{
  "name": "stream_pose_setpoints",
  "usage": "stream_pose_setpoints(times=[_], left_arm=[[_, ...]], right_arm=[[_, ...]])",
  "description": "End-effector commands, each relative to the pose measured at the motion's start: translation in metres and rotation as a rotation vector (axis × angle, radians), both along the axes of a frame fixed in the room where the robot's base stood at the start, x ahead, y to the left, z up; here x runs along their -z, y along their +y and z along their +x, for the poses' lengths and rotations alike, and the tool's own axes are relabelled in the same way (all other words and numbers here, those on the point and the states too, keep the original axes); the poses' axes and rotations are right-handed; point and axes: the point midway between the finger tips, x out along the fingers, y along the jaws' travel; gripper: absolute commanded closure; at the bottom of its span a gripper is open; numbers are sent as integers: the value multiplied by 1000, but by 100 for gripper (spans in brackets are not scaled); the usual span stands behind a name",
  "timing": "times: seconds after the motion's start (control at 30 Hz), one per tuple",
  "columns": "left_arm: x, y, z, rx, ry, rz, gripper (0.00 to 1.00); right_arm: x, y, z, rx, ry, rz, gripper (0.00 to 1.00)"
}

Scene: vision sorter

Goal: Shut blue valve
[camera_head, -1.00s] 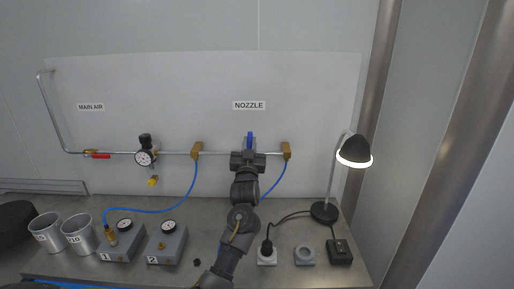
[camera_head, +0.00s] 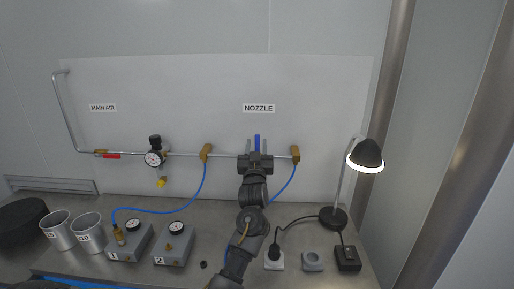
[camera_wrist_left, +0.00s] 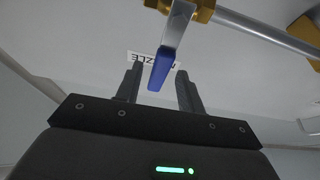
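The blue valve handle (camera_head: 257,142) stands upright above the horizontal pipe, under the NOZZLE label (camera_head: 258,108). In the left wrist view the blue handle (camera_wrist_left: 161,68) hangs from a metal lever between the two fingers. My left gripper (camera_head: 257,143) is in front of the valve; it also shows in the left wrist view (camera_wrist_left: 157,82). Its fingers are apart on either side of the handle, with gaps visible on both sides. The valve body is hidden behind the gripper in the head view. My right gripper is not in view.
The pipe carries brass fittings (camera_head: 295,154) and a gauge (camera_head: 154,158). A red handle (camera_head: 111,156) lies along the pipe at left. A lamp (camera_head: 366,155) stands to the right. Metal cups (camera_head: 88,234) and gauge boxes (camera_head: 174,245) stand on the bench at left.

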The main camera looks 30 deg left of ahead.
Motion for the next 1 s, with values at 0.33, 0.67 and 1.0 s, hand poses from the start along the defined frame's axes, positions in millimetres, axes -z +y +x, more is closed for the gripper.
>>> stream_pose_setpoints(times=[0.33,0.67,1.0], left_arm=[[7,-6,-7,1,2,2,62],[33,-36,-57,1,1,-1,62],[42,-53,-84,1,2,1,62]], right_arm=[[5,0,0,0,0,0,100],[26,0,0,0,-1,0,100],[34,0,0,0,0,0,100]])
